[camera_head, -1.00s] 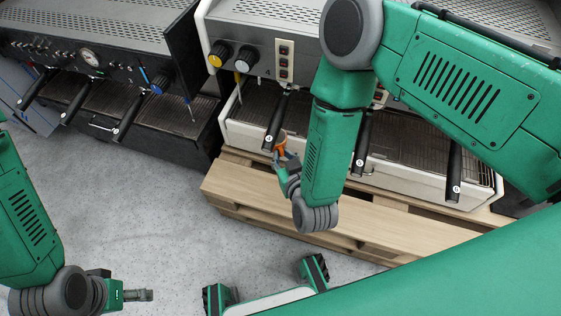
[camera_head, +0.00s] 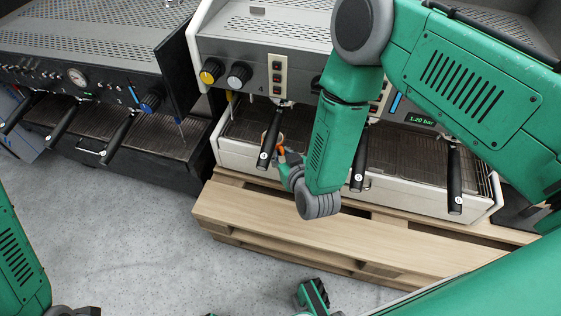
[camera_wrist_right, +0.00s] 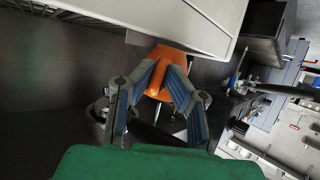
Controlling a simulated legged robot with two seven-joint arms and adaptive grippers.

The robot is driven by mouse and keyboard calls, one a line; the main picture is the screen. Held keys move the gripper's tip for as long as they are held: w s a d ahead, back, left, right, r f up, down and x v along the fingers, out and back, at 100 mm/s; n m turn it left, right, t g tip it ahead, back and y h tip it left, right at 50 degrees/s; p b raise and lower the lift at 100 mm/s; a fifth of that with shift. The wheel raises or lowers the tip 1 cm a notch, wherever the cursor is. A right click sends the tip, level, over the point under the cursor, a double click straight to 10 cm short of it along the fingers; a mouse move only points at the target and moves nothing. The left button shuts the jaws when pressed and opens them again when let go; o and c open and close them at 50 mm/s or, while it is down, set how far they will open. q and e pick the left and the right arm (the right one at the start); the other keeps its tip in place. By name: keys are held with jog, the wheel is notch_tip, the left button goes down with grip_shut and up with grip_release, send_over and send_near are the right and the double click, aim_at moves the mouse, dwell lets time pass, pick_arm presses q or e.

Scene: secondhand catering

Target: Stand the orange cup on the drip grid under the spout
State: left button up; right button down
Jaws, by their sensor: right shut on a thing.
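The orange cup (camera_head: 281,155) is in my right gripper (camera_head: 284,161), at the front of the white espresso machine beside its leftmost black handle (camera_head: 267,140). In the right wrist view the orange cup (camera_wrist_right: 165,68) sits between the two fingers of the right gripper (camera_wrist_right: 165,78), which are shut on it. The drip grid (camera_head: 405,158) is the dark slatted tray along the machine's base. My right forearm covers part of it. I cannot make out the spout or whether the cup touches the grid.
The white machine stands on a wooden pallet (camera_head: 300,222). More black handles (camera_head: 454,180) stick out to the right. A black espresso machine (camera_head: 80,75) stands at the left. The grey floor (camera_head: 130,235) in front is clear.

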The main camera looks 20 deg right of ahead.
aim_at(291, 141)
jog(key=shift+w+d+f+b, duration=0.2)
jog(key=shift+w+d+b, duration=0.5)
jog(key=shift+w+d, duration=0.95)
jog(key=shift+w+d+b, duration=0.3)
jog(key=shift+w+b, duration=0.15)
jog(key=shift+w, duration=0.35)
jog(key=shift+w+d, duration=0.25)
jog(key=shift+w, duration=0.3)
jog(key=shift+w+d+f, duration=0.15)
jog(key=shift+w+d, duration=0.45)
jog(key=shift+f, duration=0.1)
jog(key=shift+a, duration=0.1)
jog(key=c, duration=1.5)
grip_release()
